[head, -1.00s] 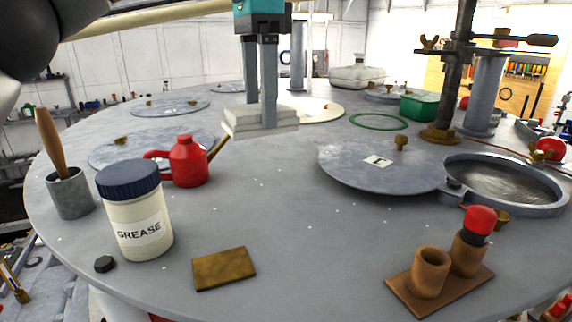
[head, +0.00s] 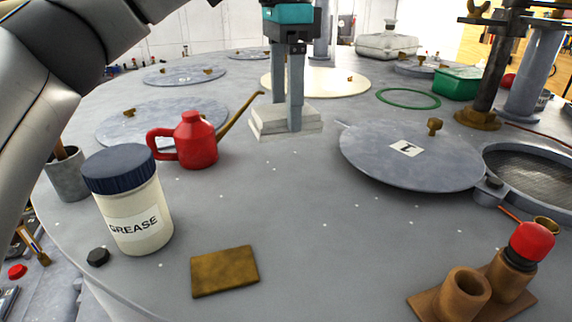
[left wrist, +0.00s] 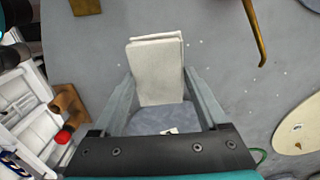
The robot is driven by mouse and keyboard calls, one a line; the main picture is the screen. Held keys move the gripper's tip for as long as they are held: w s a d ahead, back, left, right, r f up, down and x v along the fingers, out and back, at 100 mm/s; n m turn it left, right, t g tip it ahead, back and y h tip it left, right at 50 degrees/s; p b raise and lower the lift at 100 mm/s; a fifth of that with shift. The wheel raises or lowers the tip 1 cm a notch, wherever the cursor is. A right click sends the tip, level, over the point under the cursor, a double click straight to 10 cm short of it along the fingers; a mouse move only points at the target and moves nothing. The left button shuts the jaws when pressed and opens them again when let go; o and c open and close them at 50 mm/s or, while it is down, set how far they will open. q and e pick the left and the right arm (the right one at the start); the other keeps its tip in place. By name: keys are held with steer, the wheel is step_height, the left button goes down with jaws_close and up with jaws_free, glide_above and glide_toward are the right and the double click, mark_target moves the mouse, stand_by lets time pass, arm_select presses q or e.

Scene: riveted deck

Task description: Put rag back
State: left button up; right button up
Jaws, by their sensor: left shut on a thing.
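The rag is a folded off-white cloth (head: 268,122), a thick flat stack. My left gripper (head: 288,112) is shut on it, with a grey finger at either side, and holds it over the deck between the red oil can and the lettered round lid. I cannot tell how far the rag is above the deck. In the left wrist view the rag (left wrist: 158,72) sits between the two fingers with its long side pointing away from the palm. My right gripper is not in view.
The red oil can (head: 196,140) stands left of the rag, spout towards it. The grease jar (head: 135,215) and brown pad (head: 224,271) are nearer. The lettered lid (head: 400,165) lies right, beside an open port (head: 535,172). Deck in front of the rag is clear.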

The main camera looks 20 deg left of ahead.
arm_select(q)
step_height(320, 180, down, 11)
steer(key=shift+r, duration=0.2)
steer(key=shift+f, duration=0.1)
steer(key=o, duration=1.2)
step_height(320, 180, up, 12)
steer(key=shift+r, duration=0.15)
